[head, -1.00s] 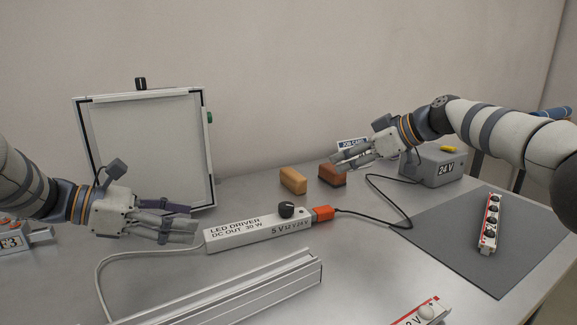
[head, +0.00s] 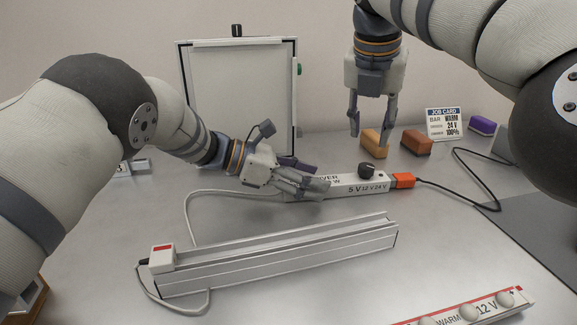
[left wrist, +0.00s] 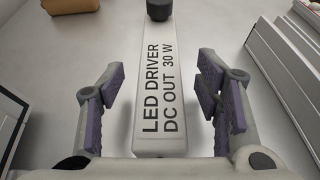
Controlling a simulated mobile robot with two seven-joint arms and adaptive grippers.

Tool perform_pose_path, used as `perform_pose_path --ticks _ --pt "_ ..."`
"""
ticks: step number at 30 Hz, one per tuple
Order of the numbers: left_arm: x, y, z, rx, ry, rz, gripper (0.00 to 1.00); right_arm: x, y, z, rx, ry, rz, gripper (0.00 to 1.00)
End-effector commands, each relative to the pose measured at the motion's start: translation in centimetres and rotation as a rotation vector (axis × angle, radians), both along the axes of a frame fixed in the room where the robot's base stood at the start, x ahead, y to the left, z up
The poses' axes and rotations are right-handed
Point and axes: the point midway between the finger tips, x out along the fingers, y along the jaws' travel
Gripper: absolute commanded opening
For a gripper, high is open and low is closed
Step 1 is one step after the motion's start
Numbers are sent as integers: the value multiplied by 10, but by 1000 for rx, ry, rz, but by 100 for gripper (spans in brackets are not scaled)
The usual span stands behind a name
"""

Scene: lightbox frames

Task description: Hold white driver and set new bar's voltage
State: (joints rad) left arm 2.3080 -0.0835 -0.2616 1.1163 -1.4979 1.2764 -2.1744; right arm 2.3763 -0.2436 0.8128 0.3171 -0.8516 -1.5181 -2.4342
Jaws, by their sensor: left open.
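The white LED driver (head: 345,188) lies on the table, its black knob (head: 366,169) near the right end and 5 V, 12 V and 24 V printed below. My left gripper (head: 308,187) is at the driver's left end. In the left wrist view the driver (left wrist: 160,75) lies between the spread purple-padded fingers, with gaps on both sides. My right gripper (head: 369,139) is open and empty, pointing down behind the knob. A bar (head: 468,312) marked WARM and 12 V lies at the front right. The job card (head: 443,124) reads bar WARM, driver 24 V, 100%.
A long aluminium channel (head: 290,257) lies in front of the driver. An orange connector (head: 402,180) joins a black cable at its right. A panel frame (head: 240,95) stands behind. Orange, brown (head: 416,143) and purple (head: 482,126) blocks sit at the back.

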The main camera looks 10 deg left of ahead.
Motion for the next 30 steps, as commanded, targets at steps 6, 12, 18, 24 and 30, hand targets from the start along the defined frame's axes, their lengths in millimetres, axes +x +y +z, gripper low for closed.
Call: perform_pose_path --ticks 6,12,18,24,30 --pt "6 -18 -7 -1 0 0 58 0 0 0 1 0 -1 33" --pt "7 -19 -8 -1 -1 1 58 0 0 0 1 0 -1 33" --pt "7 -18 -8 -1 -1 1 22 0 0 0 2 -1 -1 33" --pt "6 -18 -8 0 0 1 21 0 0 0 2 -1 -1 33" --pt "6 -18 -8 0 0 1 0 0 0 0 3 0 -1 33"
